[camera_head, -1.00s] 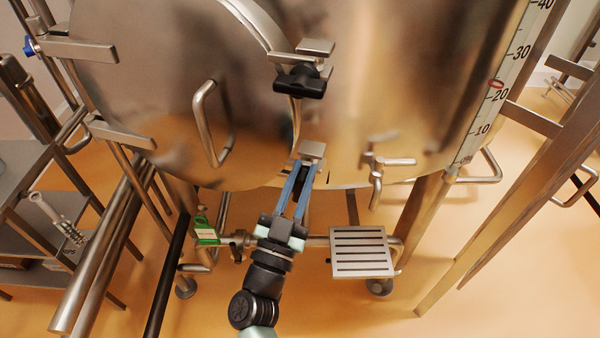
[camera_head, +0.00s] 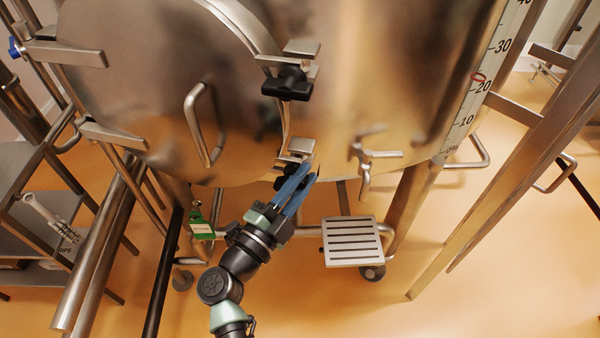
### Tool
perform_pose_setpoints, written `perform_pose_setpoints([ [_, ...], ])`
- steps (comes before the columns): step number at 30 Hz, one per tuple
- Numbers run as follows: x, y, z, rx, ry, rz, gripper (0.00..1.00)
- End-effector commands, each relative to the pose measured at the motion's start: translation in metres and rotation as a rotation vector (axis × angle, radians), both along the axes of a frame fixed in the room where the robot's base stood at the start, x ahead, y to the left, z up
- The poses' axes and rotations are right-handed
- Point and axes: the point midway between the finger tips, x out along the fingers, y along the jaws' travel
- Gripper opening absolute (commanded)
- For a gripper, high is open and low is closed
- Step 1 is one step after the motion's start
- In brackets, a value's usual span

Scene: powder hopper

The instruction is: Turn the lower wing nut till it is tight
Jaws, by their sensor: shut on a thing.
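The lower wing nut (camera_head: 280,184) is black and sits under the lower metal clamp (camera_head: 298,147) at the bottom right edge of the round hopper door (camera_head: 150,85). It is mostly hidden by my gripper (camera_head: 301,178). The blue fingers reach up from below and are shut on the nut. One finger passes in front of it, so its exact angle and its gap to the clamp cannot be told. The upper wing nut (camera_head: 287,84), black with two wide wings, sits at the upper clamp, clear of my gripper.
A door handle (camera_head: 200,125) juts out left of the clamps. A small valve (camera_head: 366,165) is right of my gripper. A slotted step (camera_head: 352,241) is below right, and a green tag (camera_head: 202,228) hangs at left. A shelf rack (camera_head: 30,180) stands far left.

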Motion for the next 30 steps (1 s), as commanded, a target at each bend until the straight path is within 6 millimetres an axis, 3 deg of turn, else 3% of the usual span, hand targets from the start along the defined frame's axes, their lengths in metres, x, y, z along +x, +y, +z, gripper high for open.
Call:
perform_pose_setpoints([
  [15, -0.001, -0.003, -0.009, 0.381, -0.116, 0.000, 0.00],
  [30, -0.001, -0.003, -0.013, 0.493, -0.149, 0.000, 0.00],
])
